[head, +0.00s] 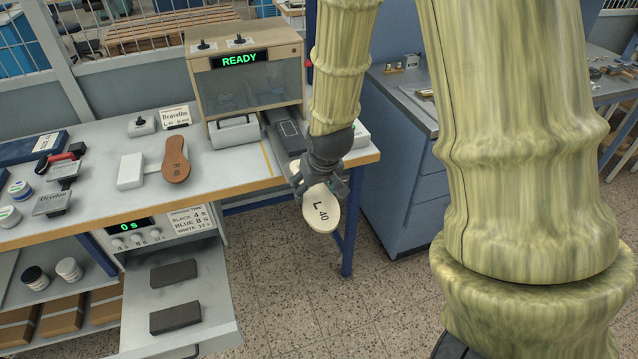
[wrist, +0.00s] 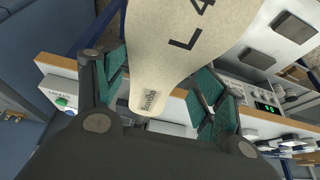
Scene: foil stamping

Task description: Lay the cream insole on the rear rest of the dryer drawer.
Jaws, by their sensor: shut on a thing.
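My gripper (head: 318,180) is shut on the cream insole (head: 321,212), near its narrow end, in front of the bench's right end. The insole is marked "L 40" and hangs out over the floor, apart from the drawer. In the wrist view the fingers of my gripper (wrist: 160,85) flank the narrow end of the insole (wrist: 190,45). The dryer drawer (head: 215,318) is pulled out below the bench at lower left. Its rear rest (head: 173,272) and front rest (head: 175,317) are dark blocks, both bare. The rear rest also shows in the wrist view (wrist: 257,59).
The dryer panel (head: 140,236) reads 0 s above the drawer. The bench (head: 235,178) carries a brown insole (head: 176,160), a white block (head: 131,171) and a stamping machine (head: 245,80) showing READY. A blue cabinet (head: 400,170) stands right. Open floor lies between drawer and cabinet.

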